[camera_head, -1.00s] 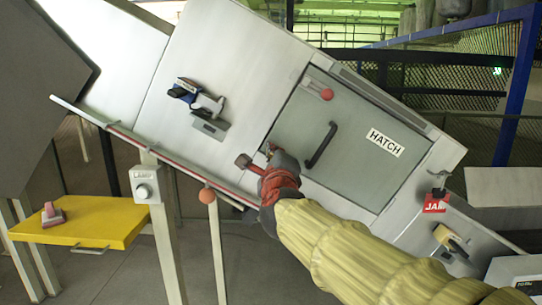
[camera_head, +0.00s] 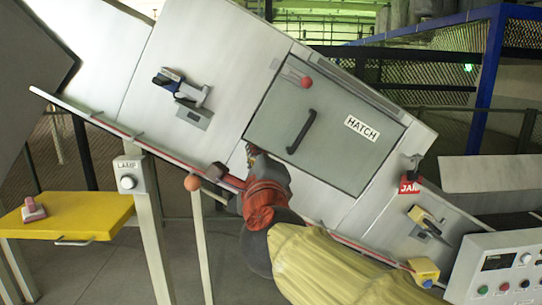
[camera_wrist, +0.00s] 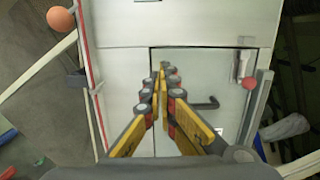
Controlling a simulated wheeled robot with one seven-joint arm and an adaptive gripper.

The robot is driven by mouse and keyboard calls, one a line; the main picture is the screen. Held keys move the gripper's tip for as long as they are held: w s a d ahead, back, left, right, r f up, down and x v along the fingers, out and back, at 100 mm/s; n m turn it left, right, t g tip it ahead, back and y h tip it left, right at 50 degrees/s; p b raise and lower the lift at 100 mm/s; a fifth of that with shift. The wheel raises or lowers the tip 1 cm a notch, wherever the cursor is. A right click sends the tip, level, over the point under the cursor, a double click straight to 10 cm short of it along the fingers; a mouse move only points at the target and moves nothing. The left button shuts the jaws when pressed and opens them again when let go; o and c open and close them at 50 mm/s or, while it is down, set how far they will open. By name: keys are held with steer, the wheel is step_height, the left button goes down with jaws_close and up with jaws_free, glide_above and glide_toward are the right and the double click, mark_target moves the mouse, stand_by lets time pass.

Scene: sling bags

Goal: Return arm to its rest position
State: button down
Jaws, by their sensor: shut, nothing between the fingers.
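My arm, in a yellow sleeve, reaches up from the bottom of the head view to a red-orange wrist. My gripper (camera_wrist: 162,72) is shut and empty in the wrist view, its yellow and grey fingers meeting at the tips. The tips appear in front of the grey hatch door (camera_wrist: 195,65). In the head view the gripper is small and dark, near the lower left corner of the hatch door (camera_head: 325,130). Whether it touches the panel cannot be told.
The tilted metal housing carries a black hatch handle (camera_head: 301,132), a red knob (camera_head: 306,82), a clamp latch (camera_head: 186,90) and a yellow-handled latch (camera_head: 425,220). An orange ball lever (camera_head: 193,183), yellow tray (camera_head: 70,218) and button panel (camera_head: 500,275) stand around my arm.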

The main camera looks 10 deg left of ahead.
steer(key=s+a+f+n+g+y, duration=0.2)
steer(key=s+a+f+n+g, duration=0.15)
steer(key=f+n, duration=0.25)
steer(key=s+a+f+n+g+y, duration=0.2)
steer(key=s+a+f+n+g, duration=0.15)
steer(key=f+n, duration=0.3)
steer(key=s+d+f+n+g+h+b, duration=0.15)
steer(key=s+d+f+n+b, duration=0.3)
steer(key=f, duration=0.55)
steer(key=s+d+f+n+g+h+b, duration=0.1)
steer(key=s+d+f+b, duration=0.4)
steer(key=d+f, duration=0.6)
steer(key=s+d+f+n+g+h+b, duration=0.1)
steer(key=s+d+f+h+b, duration=0.3)
steer(key=d+f, duration=0.7)
steer(key=s+d+f+g+h+b, duration=0.1)
steer(key=s+d+f+h+b, duration=0.2)
steer(key=d+f, duration=0.9)
steer(key=s+d+b, duration=0.2)
steer(key=s+b, duration=0.1)
steer(key=b, duration=0.2)
steer(key=shift+n+b, duration=0.3)
steer(key=shift+n, duration=0.1)
steer(key=c, duration=2.6)
jaws_free()
steer(key=shift+r+g+h, duration=0.1)
steer(key=shift+g+h, duration=0.15)
